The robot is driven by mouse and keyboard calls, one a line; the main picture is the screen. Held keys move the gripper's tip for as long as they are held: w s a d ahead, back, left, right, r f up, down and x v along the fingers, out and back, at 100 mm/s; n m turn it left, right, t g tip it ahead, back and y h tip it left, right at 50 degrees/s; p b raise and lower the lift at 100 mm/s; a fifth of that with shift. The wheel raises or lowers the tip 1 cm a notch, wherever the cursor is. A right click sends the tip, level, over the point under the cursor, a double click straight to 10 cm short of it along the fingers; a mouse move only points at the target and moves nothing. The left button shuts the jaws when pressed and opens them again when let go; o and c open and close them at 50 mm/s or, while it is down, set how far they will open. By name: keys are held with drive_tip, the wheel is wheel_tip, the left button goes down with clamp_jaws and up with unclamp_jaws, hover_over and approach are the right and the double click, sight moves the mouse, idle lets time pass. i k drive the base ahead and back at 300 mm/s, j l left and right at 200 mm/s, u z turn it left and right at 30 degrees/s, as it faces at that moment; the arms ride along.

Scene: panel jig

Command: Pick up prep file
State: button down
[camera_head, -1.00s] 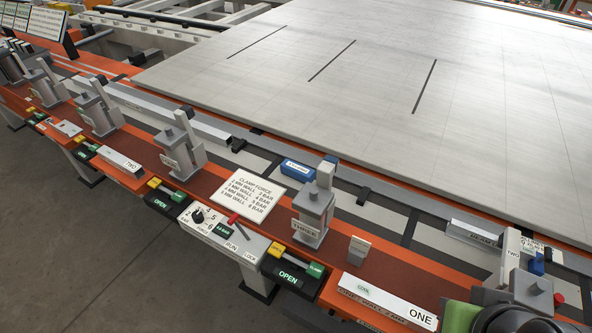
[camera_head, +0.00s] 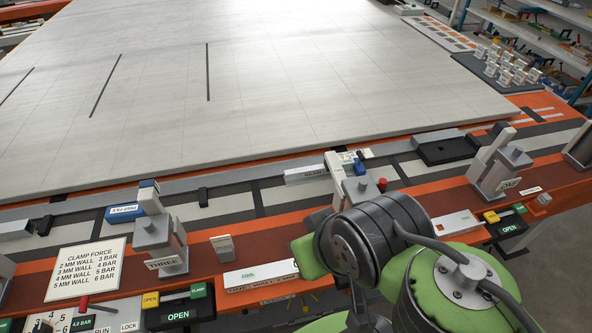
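A small blue block (camera_head: 125,213) with a white label lies on the grey strip between the panel and the orange rail, at the left. Its lettering is too small to read surely, but it may be the prep file. It lies just left of the clamp marked THREE (camera_head: 158,240), with nothing of mine touching it. My green and black arm fills the lower right of the view, well to the right of the blue block. My gripper itself does not show.
A large pale panel (camera_head: 270,90) covers the bench behind. A clamp force card (camera_head: 87,268) lies at the left front. Clamp ONE (camera_head: 500,170) stands at the right. A shelf rack (camera_head: 540,40) stands at far right.

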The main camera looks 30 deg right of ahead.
sight(116, 215)
drive_tip(key=i+j+u, duration=0.2)
drive_tip(key=j, duration=0.25)
drive_tip(key=i+j+u, duration=0.15)
drive_tip(key=j, duration=0.3)
drive_tip(key=i+j+u, duration=0.2)
drive_tip(key=j, duration=0.25)
drive_tip(key=i+j+u, duration=0.2)
drive_tip(key=j, duration=0.2)
drive_tip(key=i+j+u, duration=0.15)
drive_tip(key=j, duration=0.25)
